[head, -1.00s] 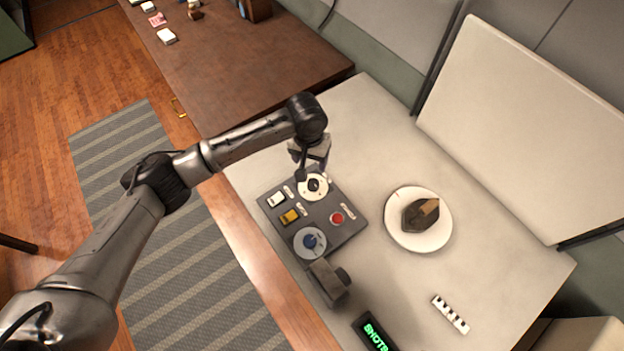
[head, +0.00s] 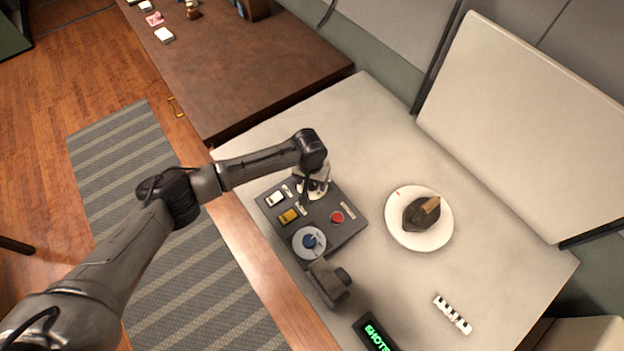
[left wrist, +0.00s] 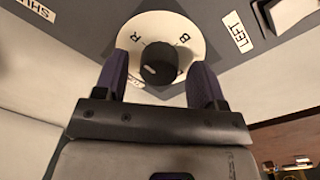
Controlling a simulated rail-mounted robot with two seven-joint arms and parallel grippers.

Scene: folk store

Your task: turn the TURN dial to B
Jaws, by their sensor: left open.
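A dial with a white disc and a black round knob (left wrist: 160,62) shows in the left wrist view, with the letters R and B on the disc near its top. A small light mark is on the knob's lower left. I cannot read a TURN label. In the head view its white disc (head: 318,187) sits at the panel's far end, partly hidden by my left gripper (head: 308,192). My left gripper is open, its two fingers (left wrist: 159,80) one on each side of the knob; I cannot tell whether they touch it.
The dark panel (head: 342,232) also carries a blue knob (head: 310,241) on a pale disc, a red button (head: 337,217), a yellow switch (head: 289,216) and a white switch (head: 274,199). A plate (head: 430,239) with a brown object stands to the right. The counter between is clear.

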